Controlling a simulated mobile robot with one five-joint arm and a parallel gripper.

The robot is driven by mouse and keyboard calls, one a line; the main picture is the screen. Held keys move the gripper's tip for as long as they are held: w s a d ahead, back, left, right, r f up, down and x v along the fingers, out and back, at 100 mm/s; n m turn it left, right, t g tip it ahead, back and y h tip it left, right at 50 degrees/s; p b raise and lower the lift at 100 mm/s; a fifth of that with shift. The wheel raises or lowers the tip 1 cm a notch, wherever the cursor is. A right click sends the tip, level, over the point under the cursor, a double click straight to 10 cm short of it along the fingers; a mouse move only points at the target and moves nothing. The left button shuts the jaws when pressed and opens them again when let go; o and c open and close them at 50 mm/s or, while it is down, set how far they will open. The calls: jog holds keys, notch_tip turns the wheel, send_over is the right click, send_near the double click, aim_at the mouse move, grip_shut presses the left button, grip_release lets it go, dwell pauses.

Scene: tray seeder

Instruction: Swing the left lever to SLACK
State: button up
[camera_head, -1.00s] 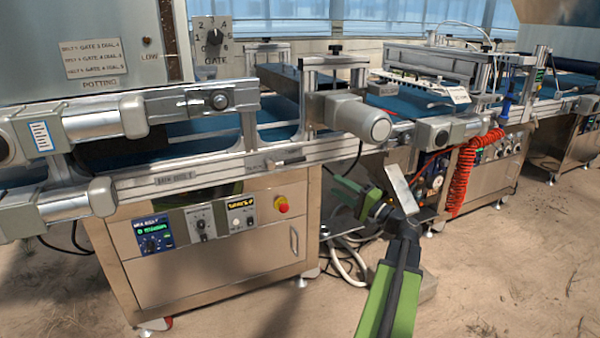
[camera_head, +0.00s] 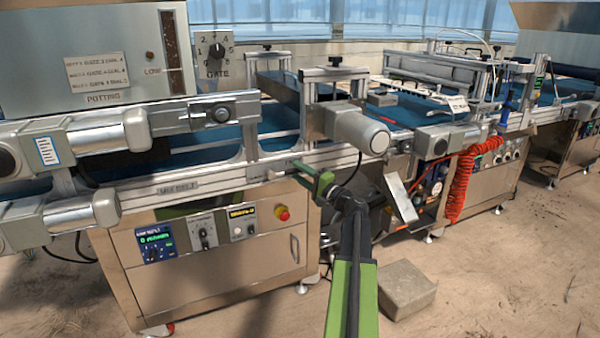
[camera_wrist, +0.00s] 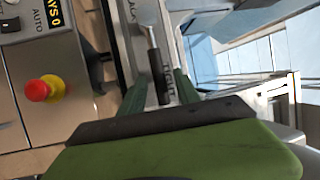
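The left lever (camera_wrist: 157,72) has a dark grip on a bright metal arm and shows in the wrist view. Its dark grip lies beside lettering that seems to read TAUT; partly hidden letters, seemingly ending in ACK, are near the top edge. My gripper (camera_wrist: 160,84) is open, one green finger on each side of the grip, with gaps visible. In the head view my gripper (camera_head: 299,170) is at the belt's front rail (camera_head: 215,178), right of centre of the potting unit. The lever is small and mostly unclear there.
A red emergency button (camera_head: 282,213) sits on the cabinet front below; it also shows in the wrist view (camera_wrist: 38,91). A motor (camera_head: 362,133) juts out above right of my gripper. A tilted metal plate (camera_head: 400,198) and a grey block (camera_head: 407,289) are to the right.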

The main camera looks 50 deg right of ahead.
grip_shut()
dwell(1.4)
